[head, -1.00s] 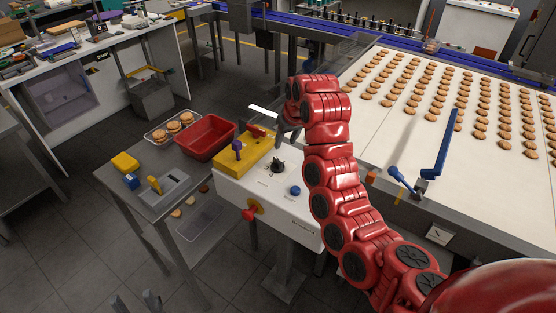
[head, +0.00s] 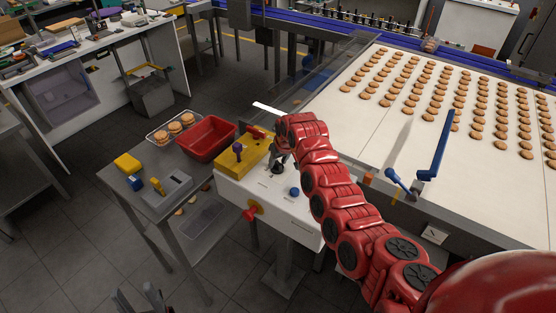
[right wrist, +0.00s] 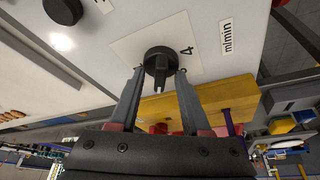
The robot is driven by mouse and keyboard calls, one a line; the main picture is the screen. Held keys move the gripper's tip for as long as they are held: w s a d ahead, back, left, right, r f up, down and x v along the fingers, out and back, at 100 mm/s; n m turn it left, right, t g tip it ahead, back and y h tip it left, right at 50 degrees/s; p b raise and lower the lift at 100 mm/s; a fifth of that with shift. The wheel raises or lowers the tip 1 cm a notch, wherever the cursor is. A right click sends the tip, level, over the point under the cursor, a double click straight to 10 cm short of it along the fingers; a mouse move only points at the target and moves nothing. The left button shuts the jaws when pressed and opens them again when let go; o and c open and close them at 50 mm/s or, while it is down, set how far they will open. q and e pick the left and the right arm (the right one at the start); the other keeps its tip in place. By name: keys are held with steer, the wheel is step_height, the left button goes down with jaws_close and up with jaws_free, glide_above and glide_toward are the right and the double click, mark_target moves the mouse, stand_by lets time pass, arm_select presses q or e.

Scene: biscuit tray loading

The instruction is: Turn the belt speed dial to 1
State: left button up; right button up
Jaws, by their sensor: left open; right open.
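The black speed dial (head: 277,168) is on the white control panel (head: 270,195). In the right wrist view the dial (right wrist: 158,60) shows close up on a pale plate, with a printed 4 on its right and an "m/min" label further right. My right gripper (right wrist: 160,74) is open, its two fingertips on either side of the dial's lower part; I cannot tell whether they touch it. In the head view the right gripper (head: 282,158) is at the dial, partly hidden by my red arm. My left gripper (head: 136,292) is open and empty at the bottom left.
A blue button (head: 295,191) and a red knob (head: 249,214) are on the panel. A yellow box (head: 229,160) with a purple knob adjoins it. A red bin (head: 208,153) stands on the side table. The conveyor (head: 370,125) with rows of biscuits lies right.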

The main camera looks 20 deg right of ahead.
jaws_close()
steer(key=shift+f, duration=0.1)
stand_by(0.4)
steer(key=shift+a+f+m+b, duration=0.15)
steer(key=shift+m+b, duration=0.45)
steer(key=shift+b, duration=0.35)
steer(key=m+h+b, duration=0.1)
steer(key=m+b, duration=0.3)
steer(key=b, duration=0.2)
steer(key=m+h+b, duration=0.2)
steer(key=m+b, duration=0.2)
steer(key=b, duration=0.2)
steer(key=shift+w+a+g+h, duration=0.15)
steer(key=shift+g+h, duration=0.15)
steer(key=shift+g, duration=0.1)
steer(key=shift+r+m+g+b, duration=0.2)
steer(key=shift+m+g+b, duration=0.2)
steer(key=shift+m+b, duration=0.85)
steer(key=shift+m+h, duration=0.25)
steer(key=shift+h, duration=0.05)
